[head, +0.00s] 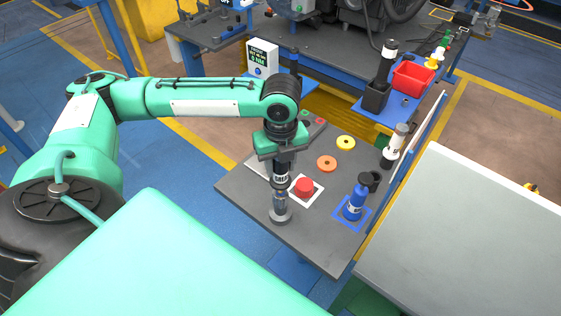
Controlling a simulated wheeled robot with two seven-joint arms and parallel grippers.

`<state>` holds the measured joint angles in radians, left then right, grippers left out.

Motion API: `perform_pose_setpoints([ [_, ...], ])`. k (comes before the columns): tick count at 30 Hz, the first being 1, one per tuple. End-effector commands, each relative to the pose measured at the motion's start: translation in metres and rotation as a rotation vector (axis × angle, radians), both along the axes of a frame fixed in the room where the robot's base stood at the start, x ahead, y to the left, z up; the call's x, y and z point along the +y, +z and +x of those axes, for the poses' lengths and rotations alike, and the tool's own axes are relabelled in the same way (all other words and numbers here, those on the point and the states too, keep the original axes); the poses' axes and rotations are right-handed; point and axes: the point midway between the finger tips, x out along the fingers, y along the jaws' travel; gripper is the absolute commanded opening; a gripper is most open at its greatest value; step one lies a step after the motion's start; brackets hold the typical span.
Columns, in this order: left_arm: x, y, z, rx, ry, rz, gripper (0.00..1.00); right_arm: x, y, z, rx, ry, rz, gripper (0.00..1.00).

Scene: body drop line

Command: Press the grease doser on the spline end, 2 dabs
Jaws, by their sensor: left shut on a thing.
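My left gripper (280,158) points down over the dark grey table and is shut on a dark upright cylinder with a white label (281,178). Below the label is a bluish lower part, above a round grey base (280,216) on the table; I cannot tell whether they touch. I cannot tell whether the held cylinder is the grease doser. A blue bottle with a black top (355,204) stands on a blue square to the right. No spline end can be made out. My right gripper is not in view.
A red round piece (304,186) sits on a white square close right of the held cylinder. Orange (327,163) and yellow (345,142) rings lie behind it. A white-and-black cylinder (397,140) stands at the table's right edge. A grey panel (470,240) is at right.

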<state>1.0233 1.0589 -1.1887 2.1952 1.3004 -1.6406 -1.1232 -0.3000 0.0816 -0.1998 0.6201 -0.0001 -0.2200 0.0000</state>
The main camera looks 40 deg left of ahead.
Motion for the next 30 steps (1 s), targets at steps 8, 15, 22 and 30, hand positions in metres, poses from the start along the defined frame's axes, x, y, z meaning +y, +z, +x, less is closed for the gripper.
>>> perform_pose_setpoints([
  [8, 0.000, -0.004, 0.000, 0.000, 0.000, 0.000, 0.19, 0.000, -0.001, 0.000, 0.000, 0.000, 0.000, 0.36],
  [15, 0.000, -0.008, 0.000, 0.000, 0.000, 0.000, 0.19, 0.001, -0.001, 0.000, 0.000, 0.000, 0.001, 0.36],
  [22, 0.000, -0.012, 0.000, 0.001, 0.000, -0.001, 0.19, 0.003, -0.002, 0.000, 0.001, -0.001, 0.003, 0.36],
  [30, 0.000, -0.011, 0.000, 0.001, 0.000, -0.001, 0.19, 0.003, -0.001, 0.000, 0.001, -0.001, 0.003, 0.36],
])
